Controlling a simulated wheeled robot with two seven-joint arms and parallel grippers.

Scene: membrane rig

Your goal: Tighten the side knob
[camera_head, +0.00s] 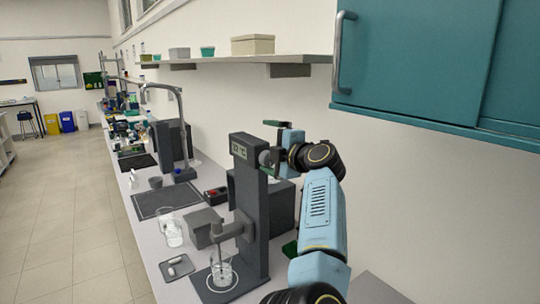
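The grey stand (250,218) has a display reading on its upper front. The round grey side knob (264,158) sits on the right side of its upper part. I cannot tell whether either finger touches the knob. A grey motor block with a stirring shaft (208,226) reaches from the stand into a glass beaker (221,272).
The bench holds another beaker (170,229), a small tray (177,267), a dark mat (166,199) and a red-and-black device (215,196). A shelf (235,60) and a teal wall cabinet (430,60) hang above. The floor at left is clear.

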